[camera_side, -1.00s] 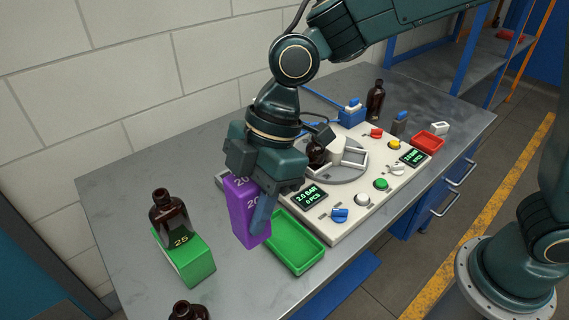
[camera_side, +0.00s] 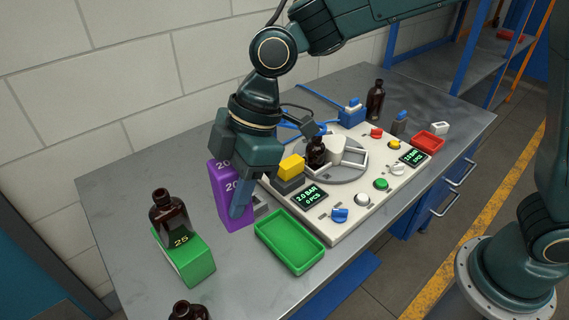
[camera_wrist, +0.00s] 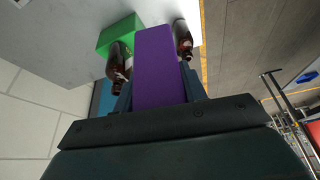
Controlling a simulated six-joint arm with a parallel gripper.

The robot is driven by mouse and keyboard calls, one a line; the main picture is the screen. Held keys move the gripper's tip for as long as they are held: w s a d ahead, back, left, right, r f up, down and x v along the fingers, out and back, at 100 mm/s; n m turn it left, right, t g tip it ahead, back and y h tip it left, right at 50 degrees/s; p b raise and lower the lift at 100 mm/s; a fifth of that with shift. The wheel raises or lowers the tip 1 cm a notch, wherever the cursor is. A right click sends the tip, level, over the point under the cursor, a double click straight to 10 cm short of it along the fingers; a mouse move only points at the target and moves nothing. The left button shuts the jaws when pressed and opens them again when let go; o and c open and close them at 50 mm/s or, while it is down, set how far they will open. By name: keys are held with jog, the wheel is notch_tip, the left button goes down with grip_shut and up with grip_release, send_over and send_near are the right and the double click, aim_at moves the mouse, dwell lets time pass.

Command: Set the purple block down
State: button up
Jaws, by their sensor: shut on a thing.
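The purple block (camera_side: 229,200) is tall and upright, with "20" printed on its faces. My gripper (camera_side: 240,196) is shut on it, with one blue finger across its right side in the side view. In the wrist view the purple block (camera_wrist: 158,65) fills the middle, between the two fingers (camera_wrist: 160,92). The block is just left of the green tray. I cannot tell whether its bottom touches the table, but it looks close to it.
Another bottle (camera_side: 188,311) is at the front edge. An empty green tray (camera_side: 290,241) lies right of the purple block. The control panel (camera_side: 325,232) with a yellow block (camera_side: 291,166) stands beyond.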

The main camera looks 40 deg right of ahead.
jog(key=w+d+m+t+h, duration=0.2)
jog(key=w+m+t+h, duration=0.2)
jog(key=w+m, duration=1.2)
jog(key=shift+w+d, duration=0.15)
jog(key=shift+w, duration=4.9)
jog(key=shift+r, duration=0.1)
notch_tip(320, 180, down, 16)
jog(key=shift+r, duration=0.15)
jog(key=shift+f, duration=2.15)
jog(key=shift+f, duration=0.1)
